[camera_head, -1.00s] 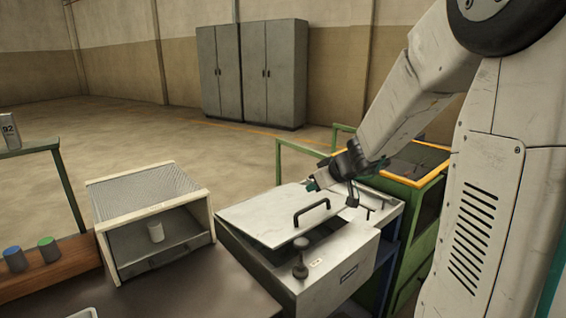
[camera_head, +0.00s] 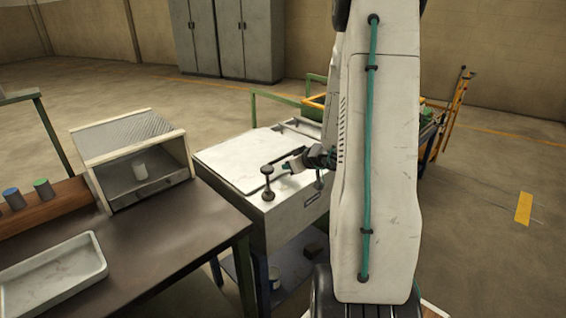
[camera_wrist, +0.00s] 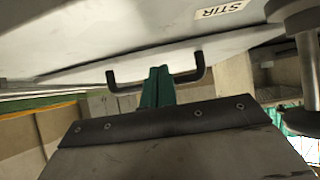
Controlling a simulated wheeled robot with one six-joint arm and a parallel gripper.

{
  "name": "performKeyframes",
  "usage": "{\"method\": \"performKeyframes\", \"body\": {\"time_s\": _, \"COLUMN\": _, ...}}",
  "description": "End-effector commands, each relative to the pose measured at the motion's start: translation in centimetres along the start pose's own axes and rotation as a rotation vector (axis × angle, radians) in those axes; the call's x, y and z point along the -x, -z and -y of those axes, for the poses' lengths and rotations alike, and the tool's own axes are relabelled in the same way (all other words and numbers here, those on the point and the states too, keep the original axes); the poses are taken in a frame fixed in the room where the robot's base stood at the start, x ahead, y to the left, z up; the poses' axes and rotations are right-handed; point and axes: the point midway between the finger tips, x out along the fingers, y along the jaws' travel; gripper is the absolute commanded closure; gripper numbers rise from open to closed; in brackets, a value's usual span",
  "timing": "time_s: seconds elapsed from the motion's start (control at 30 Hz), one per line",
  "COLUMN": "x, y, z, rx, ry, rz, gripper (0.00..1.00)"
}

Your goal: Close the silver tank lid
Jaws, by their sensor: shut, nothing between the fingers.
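The silver tank (camera_head: 290,215) stands right of the workbench. Its pale lid (camera_head: 232,158) lies about flat over the top in the head view; I cannot tell whether it is fully seated. The lid's black handle (camera_wrist: 120,87) spans the middle of the wrist view. My gripper (camera_head: 288,165) is at the tank's front right, low by the lid. In the wrist view its green fingers (camera_wrist: 159,75) are shut and empty, pointing at the handle area; contact is unclear. My arm hides the tank's right side.
A black knob on a post (camera_head: 267,182) stands at the tank's front, close to my gripper. The workbench (camera_head: 165,238) carries a mesh-topped box (camera_head: 135,150) and a white tray (camera_head: 60,272). Open floor lies to the right.

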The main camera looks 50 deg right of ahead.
Motion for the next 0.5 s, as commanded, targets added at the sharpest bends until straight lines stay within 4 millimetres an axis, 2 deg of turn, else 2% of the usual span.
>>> {"method": "performKeyframes", "body": {"time_s": 0.5, "x": 0.34, "y": -0.07, "z": -0.21, "rx": -0.001, "ry": -0.003, "rz": -0.004, "gripper": 1.00}}
